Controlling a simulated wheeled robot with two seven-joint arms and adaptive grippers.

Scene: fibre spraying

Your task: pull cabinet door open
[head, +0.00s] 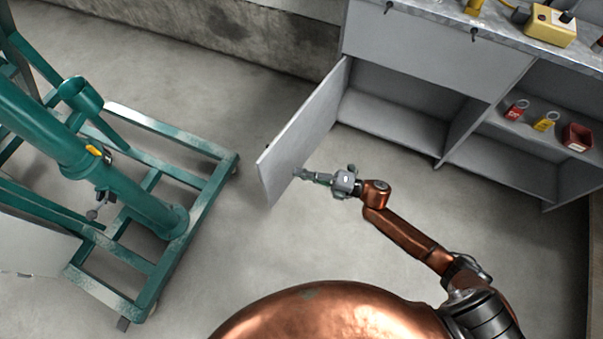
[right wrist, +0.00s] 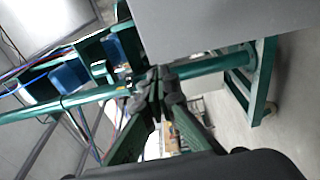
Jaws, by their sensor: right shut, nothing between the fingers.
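The grey cabinet door (head: 305,130) stands swung wide open on its left-side hinge, showing the empty lower compartment (head: 390,120) of the grey cabinet. My right gripper (head: 302,173) is at the inner face of the door, near its free outer end. Its fingers are shut with nothing between them. In the right wrist view the closed fingertips (right wrist: 155,76) are beside the lower edge of the door panel (right wrist: 210,25); I cannot tell whether they touch it. My left gripper is not in view.
A green wheeled frame (head: 200,215) stands on the left, with a floor gap between it and the door. Right shelves hold red and yellow tagged padlocks (head: 546,122) and a red box (head: 577,137). A yellow control box (head: 550,26) sits on the countertop.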

